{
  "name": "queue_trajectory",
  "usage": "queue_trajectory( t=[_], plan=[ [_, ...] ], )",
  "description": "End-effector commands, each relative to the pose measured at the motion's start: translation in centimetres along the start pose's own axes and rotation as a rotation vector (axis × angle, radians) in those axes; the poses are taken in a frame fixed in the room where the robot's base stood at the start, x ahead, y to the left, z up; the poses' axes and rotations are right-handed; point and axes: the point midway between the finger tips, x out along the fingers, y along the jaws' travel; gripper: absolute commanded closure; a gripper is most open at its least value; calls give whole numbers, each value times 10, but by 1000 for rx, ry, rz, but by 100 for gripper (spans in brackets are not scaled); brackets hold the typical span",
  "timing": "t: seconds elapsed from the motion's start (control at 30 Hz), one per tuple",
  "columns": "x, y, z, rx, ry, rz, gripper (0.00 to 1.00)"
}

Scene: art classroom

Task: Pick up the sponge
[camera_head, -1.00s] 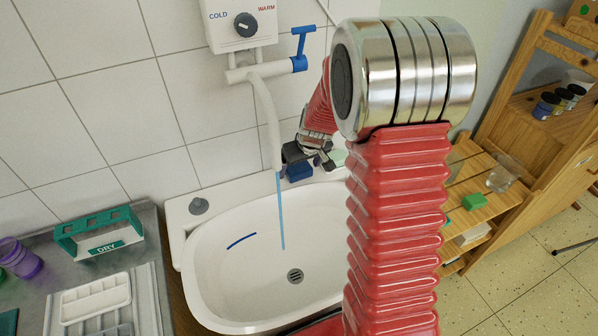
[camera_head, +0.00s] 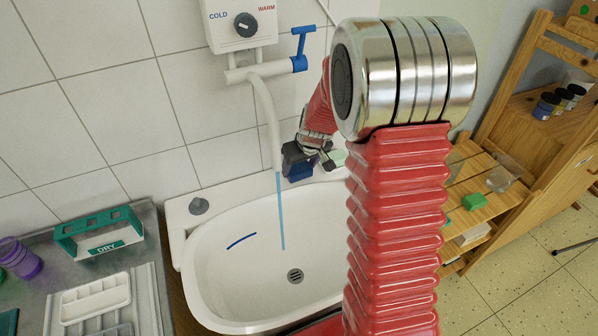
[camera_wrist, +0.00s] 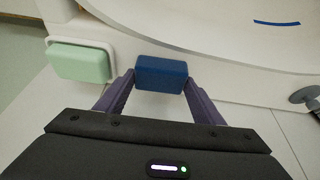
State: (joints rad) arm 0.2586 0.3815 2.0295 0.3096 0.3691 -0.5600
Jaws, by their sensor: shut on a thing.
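The blue sponge (camera_wrist: 161,72) is a small rectangular block at the back rim of the white sink. In the wrist view it sits between the two fingers of my gripper (camera_wrist: 160,84), which are shut on its sides. In the head view my gripper (camera_head: 297,158) is low over the rim, with part of the sponge (camera_head: 301,173) showing under it. I cannot tell whether the sponge still touches the rim.
A pale green block (camera_wrist: 80,62) lies in a white dish beside the sponge. Water runs from the tap (camera_head: 268,120) into the sink (camera_head: 245,285).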

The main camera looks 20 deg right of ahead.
Motion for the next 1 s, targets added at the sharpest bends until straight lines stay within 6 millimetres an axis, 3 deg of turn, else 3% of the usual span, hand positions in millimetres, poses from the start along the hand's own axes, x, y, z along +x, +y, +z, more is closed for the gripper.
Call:
queue_trajectory(
  t=[0.47,1.0],
  plan=[
    [-8,1,-4,1,2,0,59],
    [-84,1,-35,1,3,1,59]
  ],
)
